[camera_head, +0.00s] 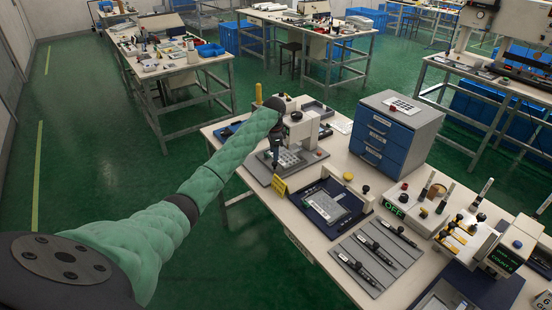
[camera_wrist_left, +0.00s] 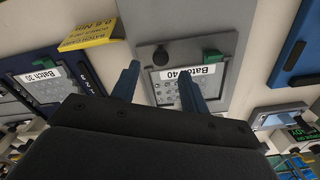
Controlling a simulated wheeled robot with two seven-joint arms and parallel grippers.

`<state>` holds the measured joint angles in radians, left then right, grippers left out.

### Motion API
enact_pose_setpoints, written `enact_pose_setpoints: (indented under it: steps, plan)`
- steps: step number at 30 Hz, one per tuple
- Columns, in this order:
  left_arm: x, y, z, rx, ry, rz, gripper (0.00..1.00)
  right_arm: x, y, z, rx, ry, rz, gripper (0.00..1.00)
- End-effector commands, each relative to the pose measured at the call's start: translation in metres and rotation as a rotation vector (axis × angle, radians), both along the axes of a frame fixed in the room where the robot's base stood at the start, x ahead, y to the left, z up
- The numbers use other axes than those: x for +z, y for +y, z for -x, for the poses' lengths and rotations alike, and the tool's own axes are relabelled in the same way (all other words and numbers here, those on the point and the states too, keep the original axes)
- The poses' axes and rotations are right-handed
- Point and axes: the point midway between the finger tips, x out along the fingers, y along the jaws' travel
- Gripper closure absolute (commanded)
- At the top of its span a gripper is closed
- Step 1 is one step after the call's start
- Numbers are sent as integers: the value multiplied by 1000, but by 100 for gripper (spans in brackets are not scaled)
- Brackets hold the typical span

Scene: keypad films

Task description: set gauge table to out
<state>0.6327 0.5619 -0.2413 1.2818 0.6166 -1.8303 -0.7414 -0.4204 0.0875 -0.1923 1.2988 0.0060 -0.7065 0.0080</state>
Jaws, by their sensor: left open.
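A white gauge stand (camera_head: 300,127) stands at the back left of the bench. Beneath it is a grey table plate (camera_head: 262,168) carrying a keypad film (camera_head: 288,158). In the left wrist view the plate (camera_wrist_left: 226,85) shows a film labelled "Batch 40" (camera_wrist_left: 190,71), a dark round knob (camera_wrist_left: 161,56) and a green clamp piece (camera_wrist_left: 212,56). My left gripper (camera_head: 275,160) points down over this plate. In the left wrist view its fingers (camera_wrist_left: 158,74) are apart, with the knob seen between and beyond the tips; contact cannot be told. My right gripper is out of view.
A yellow card (camera_head: 279,186) stands at the plate's front edge. A dark blue fixture (camera_head: 347,220) with another film lies to the right. A blue drawer cabinet (camera_head: 382,140) stands behind. Pens on grey trays (camera_head: 375,257) and a control box (camera_head: 410,205) are further right.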

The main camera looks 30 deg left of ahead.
Motion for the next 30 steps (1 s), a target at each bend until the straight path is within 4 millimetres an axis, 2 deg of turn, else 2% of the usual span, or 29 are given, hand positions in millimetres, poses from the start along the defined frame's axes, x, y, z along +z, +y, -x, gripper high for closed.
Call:
enact_pose_setpoints:
  steps: [6,10,15,22,23,29,30]
  plan:
    - [-29,-1,0,0,3,0,55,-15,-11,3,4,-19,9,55]
    - [-41,0,0,0,1,0,55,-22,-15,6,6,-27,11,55]
    - [-49,0,0,0,1,0,55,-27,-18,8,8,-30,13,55]
    - [-49,0,0,0,1,-1,55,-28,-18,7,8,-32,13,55]
    - [-49,0,0,0,1,-1,59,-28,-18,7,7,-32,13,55]
    - [-49,0,0,0,1,-1,98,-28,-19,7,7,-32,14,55]
    - [-49,0,0,0,1,-1,100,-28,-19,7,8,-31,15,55]
